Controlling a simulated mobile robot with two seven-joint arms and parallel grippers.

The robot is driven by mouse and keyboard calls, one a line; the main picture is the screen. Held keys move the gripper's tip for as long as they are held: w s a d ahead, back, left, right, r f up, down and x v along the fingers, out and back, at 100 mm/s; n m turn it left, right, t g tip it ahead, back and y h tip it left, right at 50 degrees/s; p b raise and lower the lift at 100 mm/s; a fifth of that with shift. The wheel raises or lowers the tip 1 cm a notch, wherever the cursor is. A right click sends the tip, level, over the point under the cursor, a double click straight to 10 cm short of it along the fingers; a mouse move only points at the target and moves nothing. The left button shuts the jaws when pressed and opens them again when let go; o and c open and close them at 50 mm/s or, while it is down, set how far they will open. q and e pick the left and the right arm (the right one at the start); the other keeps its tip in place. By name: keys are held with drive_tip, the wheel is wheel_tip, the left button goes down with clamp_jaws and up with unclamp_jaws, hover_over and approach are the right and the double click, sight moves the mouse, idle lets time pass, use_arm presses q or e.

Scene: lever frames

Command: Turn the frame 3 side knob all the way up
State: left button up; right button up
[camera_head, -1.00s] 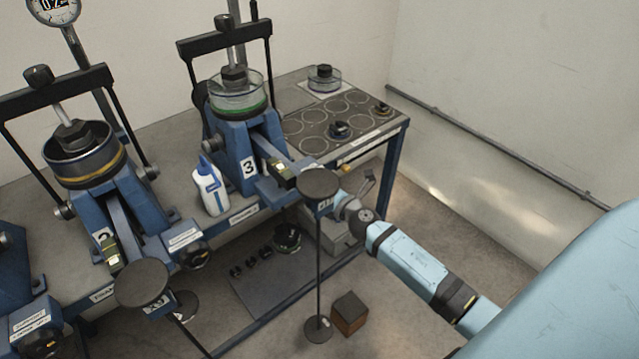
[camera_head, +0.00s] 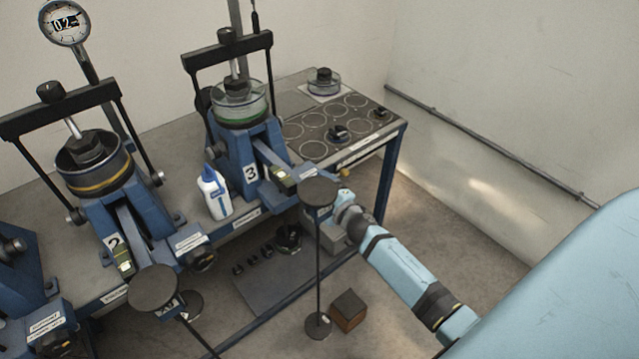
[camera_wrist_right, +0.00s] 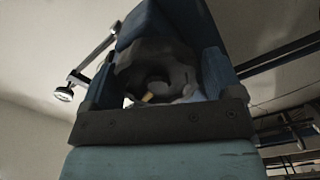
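Frame 3 (camera_head: 236,150) is the blue lever frame with the number 3, a clear glass dish on top and a round grey disc (camera_head: 318,191) on a rod in front. My right gripper (camera_head: 338,212) is at the front right of frame 3, partly behind the disc. The side knob is hidden there in the head view. In the right wrist view a dark lobed knob (camera_wrist_right: 150,72) fills the space just ahead of my gripper, with blue parts around it. Whether the fingers grip it is too dark to tell. My left gripper is out of view.
Frame 2 (camera_head: 108,190) stands to the left, with its own side knob (camera_head: 202,259). A white bottle (camera_head: 215,193) stands on the bench by frame 3. A brown block (camera_head: 348,310) lies on the floor below. The floor right of the bench is mostly clear.

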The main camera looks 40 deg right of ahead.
drive_tip(key=shift+o, duration=0.5)
drive_tip(key=shift+f, duration=0.1)
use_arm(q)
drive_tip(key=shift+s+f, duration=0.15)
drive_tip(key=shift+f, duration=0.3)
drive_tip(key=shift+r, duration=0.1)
use_arm(e)
drive_tip(key=shift+d, duration=0.1)
drive_tip(key=shift+s, duration=0.35)
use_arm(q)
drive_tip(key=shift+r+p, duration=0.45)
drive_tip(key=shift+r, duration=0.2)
use_arm(e)
drive_tip(key=s, duration=0.5)
drive_tip(key=shift+s+d, duration=0.1)
drive_tip(key=shift+d, duration=0.15)
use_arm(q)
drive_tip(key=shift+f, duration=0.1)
